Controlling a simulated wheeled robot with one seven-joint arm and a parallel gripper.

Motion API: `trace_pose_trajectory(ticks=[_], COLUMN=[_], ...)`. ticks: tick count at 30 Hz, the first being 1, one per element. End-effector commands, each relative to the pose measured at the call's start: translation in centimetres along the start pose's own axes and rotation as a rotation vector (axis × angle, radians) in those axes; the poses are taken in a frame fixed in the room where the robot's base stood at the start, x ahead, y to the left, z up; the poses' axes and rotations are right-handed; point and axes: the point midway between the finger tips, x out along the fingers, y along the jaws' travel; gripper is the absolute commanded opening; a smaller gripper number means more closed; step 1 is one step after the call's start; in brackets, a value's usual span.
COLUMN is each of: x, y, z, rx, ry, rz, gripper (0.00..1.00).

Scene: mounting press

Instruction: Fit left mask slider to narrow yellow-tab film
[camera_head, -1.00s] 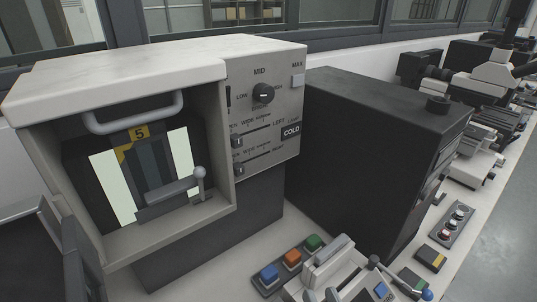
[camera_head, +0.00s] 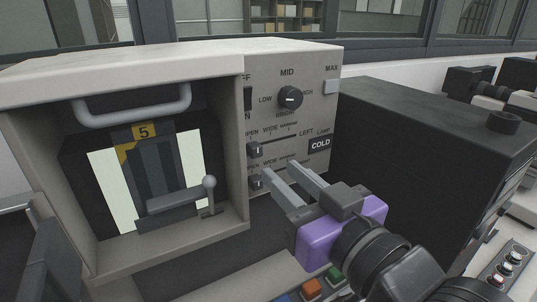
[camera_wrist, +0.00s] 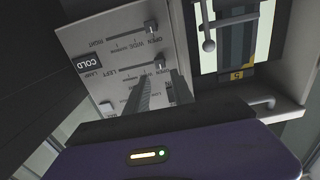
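The left mask slider knob (camera_head: 256,150) is a small dark block at the OPEN end of the upper track, marked LEFT. It also shows in the upside-down wrist view (camera_wrist: 160,62). The narrow film (camera_head: 152,172) is a dark upright strip with a yellow tab (camera_head: 143,132) marked 5. Bright white window areas show on both sides of it. My gripper (camera_head: 279,168) is open and empty, its two grey fingers pointing at the panel, just right of and below the left knob. In the wrist view, the knob lies just past the fingertips, between their lines; contact cannot be told.
The right slider knob (camera_head: 256,182) sits close below, also at its OPEN end. A lever with a round knob (camera_head: 209,183) crosses the window's lower front. A dial (camera_head: 290,97) is above the sliders. A large black box (camera_head: 425,150) stands to the right.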

Motion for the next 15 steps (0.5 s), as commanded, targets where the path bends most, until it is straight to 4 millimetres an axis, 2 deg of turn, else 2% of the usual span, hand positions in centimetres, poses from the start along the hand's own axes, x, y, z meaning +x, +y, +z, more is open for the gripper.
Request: trace_pose_trajectory(ticks=[5, 15], x=[1.1, 6.1], y=[-0.2, -0.2], z=[-0.3, -0.3], rx=[-0.010, -0.010], ry=[-0.005, -0.005], rz=[-0.006, -0.006], gripper=[0.29, 0.29])
